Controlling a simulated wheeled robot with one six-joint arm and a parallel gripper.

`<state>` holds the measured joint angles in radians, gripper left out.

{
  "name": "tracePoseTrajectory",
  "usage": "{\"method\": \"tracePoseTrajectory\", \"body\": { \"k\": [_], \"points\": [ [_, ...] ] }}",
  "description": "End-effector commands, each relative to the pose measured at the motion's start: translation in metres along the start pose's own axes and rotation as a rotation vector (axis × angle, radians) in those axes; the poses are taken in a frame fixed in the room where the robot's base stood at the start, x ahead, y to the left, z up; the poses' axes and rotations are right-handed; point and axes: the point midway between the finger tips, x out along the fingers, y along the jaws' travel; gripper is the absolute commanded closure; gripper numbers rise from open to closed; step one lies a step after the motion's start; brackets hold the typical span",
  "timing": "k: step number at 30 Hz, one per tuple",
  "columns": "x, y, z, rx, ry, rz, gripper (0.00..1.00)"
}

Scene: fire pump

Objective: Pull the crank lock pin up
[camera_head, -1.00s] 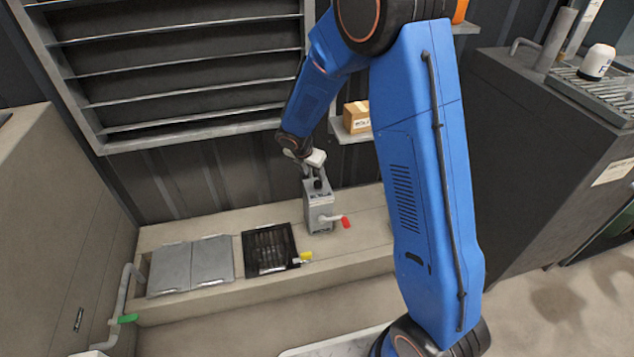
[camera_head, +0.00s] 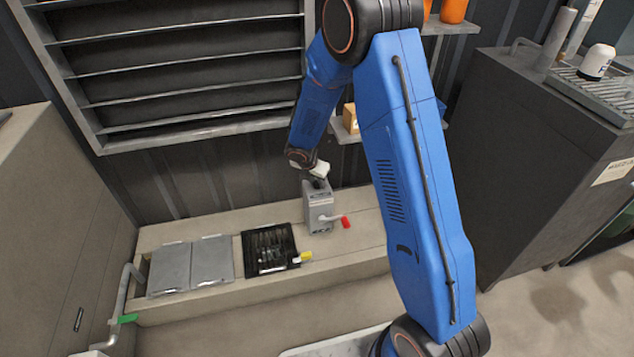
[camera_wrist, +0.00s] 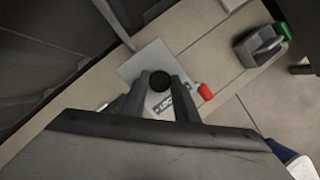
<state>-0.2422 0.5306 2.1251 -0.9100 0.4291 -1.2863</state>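The crank lock pin shows as a round black knob (camera_wrist: 160,81) on top of a grey box (camera_head: 320,208). In the wrist view the box's top plate (camera_wrist: 142,66) lies under the knob. My gripper (camera_wrist: 160,86) points down at the knob, with its two fingers apart and one on each side of it. I cannot tell whether they touch it. In the head view my gripper (camera_head: 318,172) is just above the box, and its fingertips are mostly hidden. The crank handle with a red grip (camera_head: 346,222) sticks out from the box's front right.
The box stands on a concrete ledge (camera_head: 360,228). A black grate (camera_head: 268,248) with a yellow handle (camera_head: 306,256) and grey cover plates (camera_head: 192,264) lie to its left. A louvred wall panel (camera_head: 180,65) is behind. A dark cabinet (camera_head: 550,150) stands at right.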

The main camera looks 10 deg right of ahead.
Motion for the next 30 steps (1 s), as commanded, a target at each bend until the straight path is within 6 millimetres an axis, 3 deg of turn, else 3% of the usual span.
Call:
{"method": "tracePoseTrajectory", "body": {
  "k": [1, 3, 8, 16, 24, 25, 27, 30],
  "points": [
    [0.000, 0.000, 0.000, 0.000, 0.000, 0.000, 0.90],
    [0.000, 0.000, 0.000, 0.000, 0.000, 0.000, 1.00],
    [-0.003, 0.001, 0.002, 0.000, -0.001, 0.001, 1.00],
    [-0.028, 0.001, 0.012, 0.002, 0.000, 0.002, 1.00],
    [-0.029, 0.001, 0.012, 0.000, 0.000, 0.001, 1.00],
    [-0.029, 0.001, 0.012, 0.000, 0.000, 0.001, 0.66],
    [-0.029, 0.001, 0.012, 0.000, 0.000, 0.001, 0.54],
    [-0.028, 0.000, 0.012, 0.000, 0.001, 0.001, 0.54]
  ]
}}
